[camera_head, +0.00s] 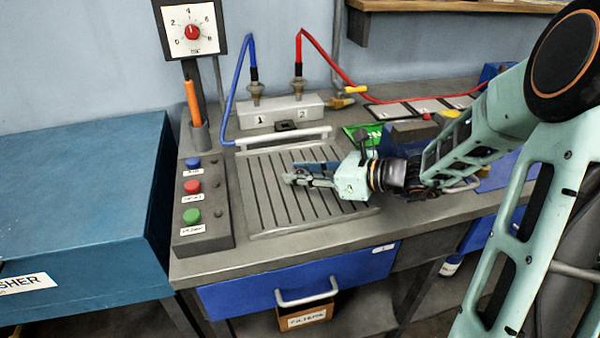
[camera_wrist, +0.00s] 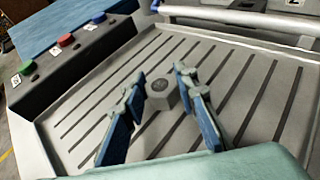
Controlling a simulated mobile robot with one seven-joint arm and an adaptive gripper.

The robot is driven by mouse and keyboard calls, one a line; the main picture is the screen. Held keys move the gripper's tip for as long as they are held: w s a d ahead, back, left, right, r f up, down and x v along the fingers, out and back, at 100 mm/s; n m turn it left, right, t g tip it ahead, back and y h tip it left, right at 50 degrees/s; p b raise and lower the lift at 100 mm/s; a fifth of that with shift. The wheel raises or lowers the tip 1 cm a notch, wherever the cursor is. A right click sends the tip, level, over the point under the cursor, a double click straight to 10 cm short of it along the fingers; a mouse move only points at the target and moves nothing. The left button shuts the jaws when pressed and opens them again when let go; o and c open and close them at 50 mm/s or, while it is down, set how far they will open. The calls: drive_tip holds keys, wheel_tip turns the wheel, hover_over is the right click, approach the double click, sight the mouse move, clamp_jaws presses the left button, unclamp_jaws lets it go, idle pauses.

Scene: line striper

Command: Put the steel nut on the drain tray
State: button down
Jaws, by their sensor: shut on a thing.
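The steel nut (camera_wrist: 160,93) is a small grey block with a round dark centre. In the wrist view it sits between the fingertips of my gripper (camera_wrist: 158,90), which is shut on it. The drain tray (camera_head: 262,213) is a grey slotted plate with a low rim on the bench. It fills most of the wrist view (camera_wrist: 75,128). My gripper (camera_head: 292,180) is over the middle of the tray in the head view, with its fingers pointing left. The nut is hard to make out there. I cannot tell whether the nut touches the tray.
A button box (camera_head: 202,207) stands left of the tray. Behind the tray are a light bar (camera_head: 283,138) and a block with two hose fittings (camera_head: 280,110). A green packet (camera_head: 363,133) lies behind my wrist. The tray's slotted surface looks otherwise clear.

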drive_tip(key=c, duration=1.5)
unclamp_jaws()
drive_tip(key=shift+f, duration=0.1)
drive_tip(key=shift+c, duration=0.2)
drive_tip(key=shift+r+p, duration=0.3)
drive_tip(key=shift+r, duration=0.05)
drive_tip(key=p+v, duration=0.1)
drive_tip(key=v, duration=0.6)
drive_tip(key=shift+s+d, duration=0.1)
drive_tip(key=shift+d, duration=0.1)
